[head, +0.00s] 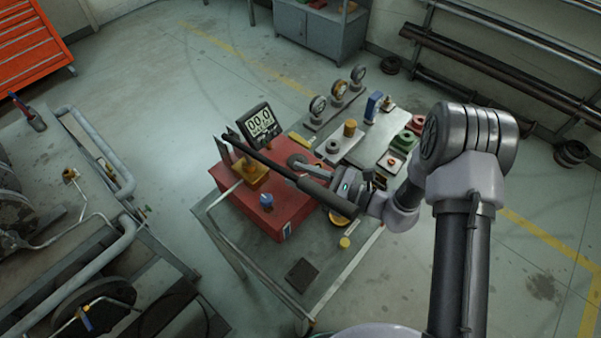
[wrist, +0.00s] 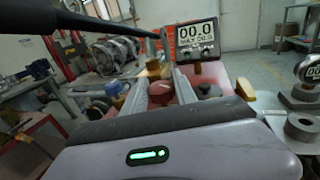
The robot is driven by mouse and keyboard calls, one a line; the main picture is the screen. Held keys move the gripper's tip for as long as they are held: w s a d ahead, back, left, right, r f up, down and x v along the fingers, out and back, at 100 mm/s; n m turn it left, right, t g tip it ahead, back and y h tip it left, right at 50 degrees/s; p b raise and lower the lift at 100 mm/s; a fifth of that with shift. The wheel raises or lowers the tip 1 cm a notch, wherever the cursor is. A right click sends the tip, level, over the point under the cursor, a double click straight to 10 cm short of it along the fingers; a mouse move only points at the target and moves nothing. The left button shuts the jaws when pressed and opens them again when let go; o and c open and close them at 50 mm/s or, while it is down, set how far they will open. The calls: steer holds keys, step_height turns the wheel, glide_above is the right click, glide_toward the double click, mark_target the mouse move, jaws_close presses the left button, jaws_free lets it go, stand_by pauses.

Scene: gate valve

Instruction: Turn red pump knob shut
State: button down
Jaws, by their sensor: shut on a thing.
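The red pump (head: 284,203) is a red box on the grey bench, with a long black lever (head: 272,168) slanting over it. My gripper (wrist: 160,88) reaches the pump's right end from the right, below the lever. In the wrist view, its two grey fingers flank a small reddish-brown piece, the pump knob (wrist: 160,98). The gripper is shut on it. In the head view the lever and my wrist hide the knob and most of the fingers. A digital gauge (head: 258,122) behind the pump reads 00.0; it also shows in the wrist view (wrist: 195,38).
The lever's thick grip passes close beside my wrist. A blue cap (head: 266,201) stands on the pump's near side. Dial gauges (head: 318,107) and small fittings fill the bench behind. A dark square pad (head: 302,274) lies at the front. Another bench with pipes stands left.

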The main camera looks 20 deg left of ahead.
steer(key=m+t, duration=0.2)
steer(key=t, duration=0.1)
steer(key=shift+s+t, duration=0.1)
steer(key=shift+t, duration=0.3)
steer(key=shift+m+t+h+b, duration=0.35)
steer(key=shift+m+t+h, duration=0.25)
steer(key=shift+m+t, duration=0.85)
steer(key=shift+t, duration=0.45)
steer(key=c, duration=1)
jaws_free()
steer(key=shift+d, duration=0.1)
steer(key=p+v, duration=0.1)
steer(key=v, duration=1.6)
steer(key=shift+s+r, duration=0.1)
steer(key=shift+r, duration=0.05)
